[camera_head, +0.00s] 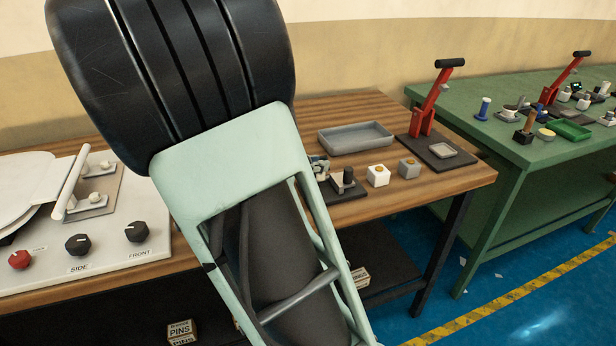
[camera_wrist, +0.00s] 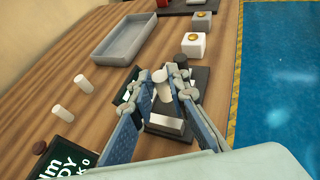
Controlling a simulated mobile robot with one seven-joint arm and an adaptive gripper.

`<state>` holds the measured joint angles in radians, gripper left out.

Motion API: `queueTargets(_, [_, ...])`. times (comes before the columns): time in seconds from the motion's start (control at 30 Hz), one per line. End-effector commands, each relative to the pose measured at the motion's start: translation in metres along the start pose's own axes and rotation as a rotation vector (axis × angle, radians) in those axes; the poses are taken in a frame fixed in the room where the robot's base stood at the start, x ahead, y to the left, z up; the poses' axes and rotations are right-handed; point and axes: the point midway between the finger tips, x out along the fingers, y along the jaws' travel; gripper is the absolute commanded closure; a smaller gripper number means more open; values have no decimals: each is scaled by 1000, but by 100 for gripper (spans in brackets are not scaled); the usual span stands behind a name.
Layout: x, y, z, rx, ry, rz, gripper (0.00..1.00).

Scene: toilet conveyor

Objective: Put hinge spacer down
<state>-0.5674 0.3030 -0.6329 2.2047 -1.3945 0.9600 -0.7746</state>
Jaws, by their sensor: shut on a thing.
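In the wrist view, my gripper (camera_wrist: 163,90) is shut on a white cylinder, the hinge spacer (camera_wrist: 160,78), between its blue fingers. The gripper is over a dark fixture (camera_wrist: 181,134) with a pale block on it; I cannot tell whether the spacer touches the fixture. Two more white cylinders (camera_wrist: 82,84) (camera_wrist: 62,111) are on the wooden table left of the gripper. In the head view, the gripper tips (camera_head: 319,167) show at the fixture (camera_head: 346,187), and my arm hides much of the table; the held spacer is not clear there.
A grey tray (camera_head: 356,138) lies behind the fixture. A white box (camera_head: 378,176) and a grey box (camera_head: 409,167) with yellow buttons stand to its right, near a red lever press (camera_head: 428,108). A white panel with knobs (camera_head: 104,235) is at left. Bare wood surrounds the loose cylinders.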

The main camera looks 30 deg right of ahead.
Motion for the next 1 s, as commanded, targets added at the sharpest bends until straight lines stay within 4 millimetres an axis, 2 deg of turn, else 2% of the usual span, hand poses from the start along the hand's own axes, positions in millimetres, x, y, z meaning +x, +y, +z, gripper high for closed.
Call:
queueTargets(0.17, [15,-3,-9,-3,-1,-3,98])
queueTargets(0.33, [23,-3,-34,-4,0,-2,98])
queueTargets(0.73, [25,-2,-38,-1,0,0,98])
queueTargets(0.77, [25,-2,-38,-1,0,0,84])
queueTargets(0.8, [25,-2,-37,0,0,0,79])
queueTargets(0.9, [25,-2,-37,0,0,0,68])
queueTargets(1.0, [25,-2,-37,0,0,0,67])
